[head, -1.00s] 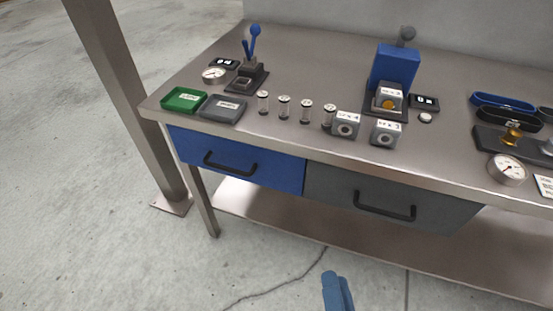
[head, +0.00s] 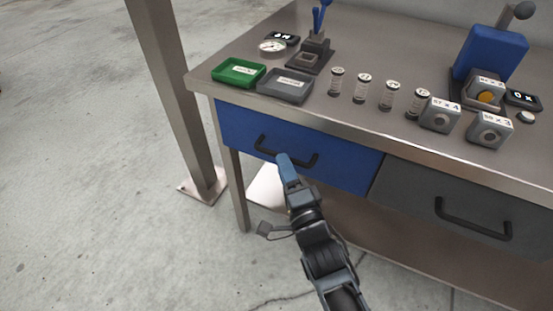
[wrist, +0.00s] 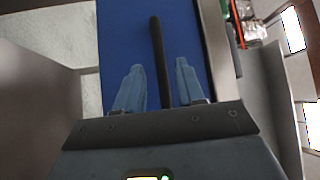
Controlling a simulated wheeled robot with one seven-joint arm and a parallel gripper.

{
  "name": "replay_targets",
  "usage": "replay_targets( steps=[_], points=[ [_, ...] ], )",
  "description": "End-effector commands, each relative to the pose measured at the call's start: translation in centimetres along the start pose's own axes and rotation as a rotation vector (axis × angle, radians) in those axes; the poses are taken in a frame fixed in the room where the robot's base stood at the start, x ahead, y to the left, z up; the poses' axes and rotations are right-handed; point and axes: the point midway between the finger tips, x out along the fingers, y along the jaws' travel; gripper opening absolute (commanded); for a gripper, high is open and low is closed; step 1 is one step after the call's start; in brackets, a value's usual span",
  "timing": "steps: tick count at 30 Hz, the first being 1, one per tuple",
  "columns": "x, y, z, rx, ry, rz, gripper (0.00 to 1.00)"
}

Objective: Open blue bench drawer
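The blue bench drawer (head: 235,133) is at the left under the benchtop, and its front looks flush and closed. Its black bar handle (head: 302,163) is partly hidden behind my gripper (head: 285,165). In the wrist view the blue drawer front (wrist: 120,40) fills the middle, and the dark handle (wrist: 156,40) runs lengthwise between the two blue fingers of my gripper (wrist: 159,64). The fingers are apart, with a gap on each side of the handle. I cannot tell whether the fingertips reach past the bar.
A grey drawer (head: 420,195) with its own handle is to the right. The benchtop (head: 330,108) carries a green tray (head: 238,72), a grey tray (head: 285,85), several small cylinders and grey blocks. A metal post (head: 175,90) stands at left. Floor before the drawer is open.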

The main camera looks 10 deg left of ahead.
Motion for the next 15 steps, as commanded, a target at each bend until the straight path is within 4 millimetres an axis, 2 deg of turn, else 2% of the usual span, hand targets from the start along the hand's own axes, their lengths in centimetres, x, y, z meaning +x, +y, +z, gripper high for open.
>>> replay_targets(
  steps=[6,15],
  points=[
    [2.6,0.0,0.2,0.0,-0.004,-0.001,0.38],
    [4.1,0.0,0.1,0.0,-0.002,0.0,0.38]
  ],
)
